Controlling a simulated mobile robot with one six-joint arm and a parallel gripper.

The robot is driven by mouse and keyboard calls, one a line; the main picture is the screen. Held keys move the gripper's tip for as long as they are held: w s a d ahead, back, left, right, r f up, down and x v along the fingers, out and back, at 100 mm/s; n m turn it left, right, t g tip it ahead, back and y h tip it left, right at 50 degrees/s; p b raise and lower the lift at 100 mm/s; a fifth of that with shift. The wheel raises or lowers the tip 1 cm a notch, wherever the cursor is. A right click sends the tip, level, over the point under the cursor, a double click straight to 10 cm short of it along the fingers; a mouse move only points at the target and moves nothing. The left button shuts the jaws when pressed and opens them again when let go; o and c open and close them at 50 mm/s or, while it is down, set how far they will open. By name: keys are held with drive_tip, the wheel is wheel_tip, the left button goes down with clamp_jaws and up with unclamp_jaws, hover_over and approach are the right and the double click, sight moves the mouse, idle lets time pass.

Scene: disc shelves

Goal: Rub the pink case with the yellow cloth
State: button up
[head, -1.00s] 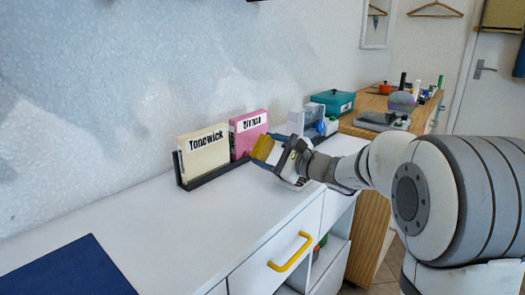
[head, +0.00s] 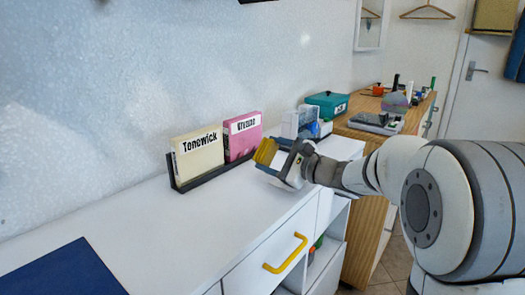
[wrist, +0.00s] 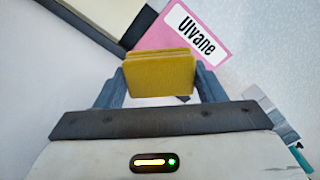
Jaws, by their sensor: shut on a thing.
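The pink case (head: 243,143) stands upright at the right end of a dark holder on the white counter. Its white label reads "Ulvane" in the wrist view, where the case (wrist: 160,38) lies just beyond the cloth. My gripper (head: 273,156) is shut on the folded yellow cloth (head: 265,151), in front and to the right of the case. In the wrist view the cloth (wrist: 159,75) sits between the two fingers of my gripper (wrist: 160,84) and covers part of the case's edge. I cannot tell whether cloth and case touch.
A cream case (head: 197,157) labelled "Tonewick" shares the dark holder (head: 207,174). Beyond my gripper are a clear case (head: 299,124) and a teal box (head: 327,105). A dark blue mat (head: 65,272) lies at front left. The counter's middle is free.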

sight(236, 143)
drive_tip(key=shift+b+x, duration=0.55)
drive_tip(key=shift+x, duration=2.85)
drive_tip(key=shift+x, duration=1)
drive_tip(key=shift+w+d, duration=1.3)
drive_tip(key=shift+w, duration=0.15)
drive_tip(key=shift+w+f, duration=0.1)
drive_tip(key=shift+a, duration=0.1)
drive_tip(key=shift+s+a+b, duration=1.25)
drive_tip(key=shift+s+a, duration=0.15)
drive_tip(key=shift+s, duration=0.15)
